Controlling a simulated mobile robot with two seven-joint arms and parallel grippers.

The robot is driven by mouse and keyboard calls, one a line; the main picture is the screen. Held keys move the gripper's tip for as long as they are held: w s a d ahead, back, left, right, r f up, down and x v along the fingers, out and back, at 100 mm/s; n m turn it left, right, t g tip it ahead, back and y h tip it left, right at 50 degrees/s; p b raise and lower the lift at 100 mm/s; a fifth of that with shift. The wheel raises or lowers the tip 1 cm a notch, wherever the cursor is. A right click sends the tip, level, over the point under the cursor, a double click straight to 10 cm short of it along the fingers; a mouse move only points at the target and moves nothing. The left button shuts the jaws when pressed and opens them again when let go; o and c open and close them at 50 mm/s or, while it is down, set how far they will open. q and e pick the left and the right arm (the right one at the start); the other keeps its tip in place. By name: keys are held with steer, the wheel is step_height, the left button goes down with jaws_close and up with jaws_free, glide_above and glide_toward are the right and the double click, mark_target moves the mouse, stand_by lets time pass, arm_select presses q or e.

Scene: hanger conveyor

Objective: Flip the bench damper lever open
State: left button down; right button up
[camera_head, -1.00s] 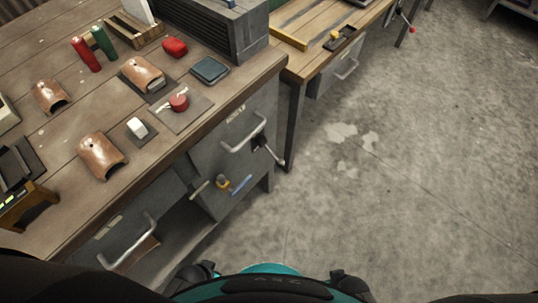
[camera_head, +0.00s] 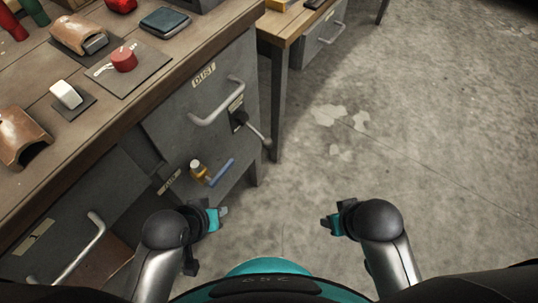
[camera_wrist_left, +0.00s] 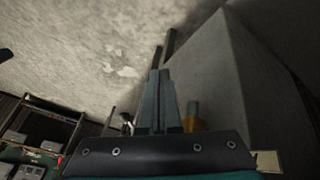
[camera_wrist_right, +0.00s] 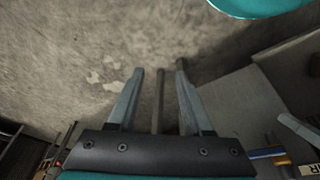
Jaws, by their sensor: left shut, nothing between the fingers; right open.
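A dark lever (camera_head: 257,131) with a rounded tip sticks out from a black mount on the bench front, beside the drawer handle and below a "DUST" label (camera_head: 204,75). It slants down to the right. My left gripper (camera_head: 221,211) is shut and empty, low in front of the bench, below and left of the lever and apart from it. Its closed fingers show in the left wrist view (camera_wrist_left: 158,95). My right gripper (camera_head: 326,222) is open and empty over the floor, right of the bench. Its spread fingers show in the right wrist view (camera_wrist_right: 158,85).
A yellow valve with a blue handle (camera_head: 217,172) sits on the bench front between the left gripper and the lever. Drawer handles (camera_head: 218,104) protrude. A second bench (camera_head: 284,29) stands behind. The floor (camera_head: 400,130) to the right is clear.

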mark_target(259, 134)
arm_select(q)
steer(key=w+d+n+t, duration=0.3)
steer(key=w+n+t, duration=0.1)
steer(key=n, duration=0.6)
steer(key=w+d+n+t+b, duration=0.1)
steer(key=w+d+n+t, duration=0.3)
steer(key=n, duration=0.6)
steer(key=shift+n+t+b, duration=0.3)
steer(key=shift+t, duration=0.9)
arm_select(e)
steer(key=shift+t, duration=0.3)
steer(key=x, duration=0.5)
steer(key=shift+s+a, duration=0.15)
steer(key=shift+s, duration=0.1)
arm_select(q)
steer(key=shift+w, duration=0.1)
steer(key=b+x, duration=0.3)
steer(key=x, duration=0.6)
steer(key=shift+w+d, duration=0.15)
steer(key=shift+w, duration=0.2)
arm_select(e)
step_height(259, 134, up, 7)
steer(key=t, duration=0.1)
steer(key=shift+w+a, duration=0.15)
steer(key=shift+w, duration=0.1)
arm_select(q)
steer(key=shift+f, duration=0.1)
arm_select(e)
steer(key=shift+f, duration=0.1)
